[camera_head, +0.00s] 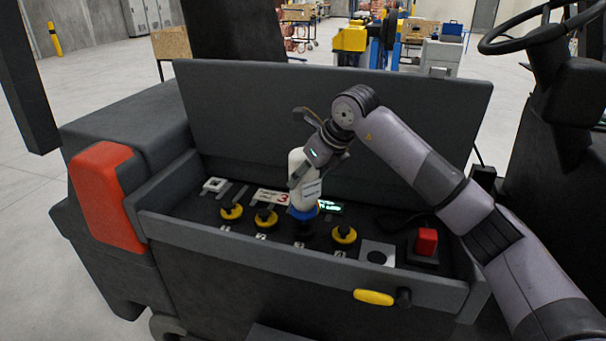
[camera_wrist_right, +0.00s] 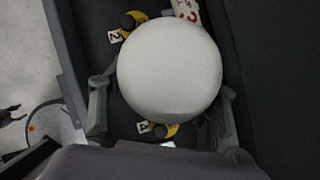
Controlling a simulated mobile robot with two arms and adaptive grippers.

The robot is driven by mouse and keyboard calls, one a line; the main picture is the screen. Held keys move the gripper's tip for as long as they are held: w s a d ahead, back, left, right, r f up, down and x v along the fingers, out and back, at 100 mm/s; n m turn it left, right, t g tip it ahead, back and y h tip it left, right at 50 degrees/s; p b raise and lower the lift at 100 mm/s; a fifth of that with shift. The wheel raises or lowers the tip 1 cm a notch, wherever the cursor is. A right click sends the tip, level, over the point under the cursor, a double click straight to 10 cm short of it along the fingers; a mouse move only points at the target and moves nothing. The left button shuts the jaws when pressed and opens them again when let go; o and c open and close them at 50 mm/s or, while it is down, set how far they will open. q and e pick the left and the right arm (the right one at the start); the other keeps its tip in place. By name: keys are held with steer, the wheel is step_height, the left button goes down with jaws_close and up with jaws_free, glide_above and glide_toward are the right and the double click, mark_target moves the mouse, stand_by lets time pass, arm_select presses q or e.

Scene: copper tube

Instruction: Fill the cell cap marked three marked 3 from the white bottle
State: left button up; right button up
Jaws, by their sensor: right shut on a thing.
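My right gripper (camera_head: 310,168) is shut on the white bottle (camera_head: 305,194) in the head view. The bottle points down, with its blue collar (camera_head: 303,213) just above or on the cell between two yellow caps; I cannot tell whether it touches. The cap of that third cell is hidden. In the right wrist view the bottle's round white base (camera_wrist_right: 170,70) fills the middle, between my right gripper's fingers (camera_wrist_right: 162,88), and covers the cell below. Labels 2 (camera_wrist_right: 115,36) and 4 (camera_wrist_right: 143,127) show either side. My left gripper is not in view.
Yellow caps (camera_head: 231,211), (camera_head: 265,218) and (camera_head: 343,235) sit in the battery tray. A card with a red 3 (camera_head: 270,197) and a green display (camera_head: 330,206) lie behind. A red block (camera_head: 427,241) stands right. The raised lid (camera_head: 330,105) is behind.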

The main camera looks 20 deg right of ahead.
steer(key=shift+f+b, duration=0.35)
stand_by(0.3)
steer(key=shift+f+b, duration=0.8)
steer(key=shift+f, duration=0.25)
stand_by(2.4)
steer(key=shift+r+p, duration=2.8)
steer(key=shift+r, duration=1.65)
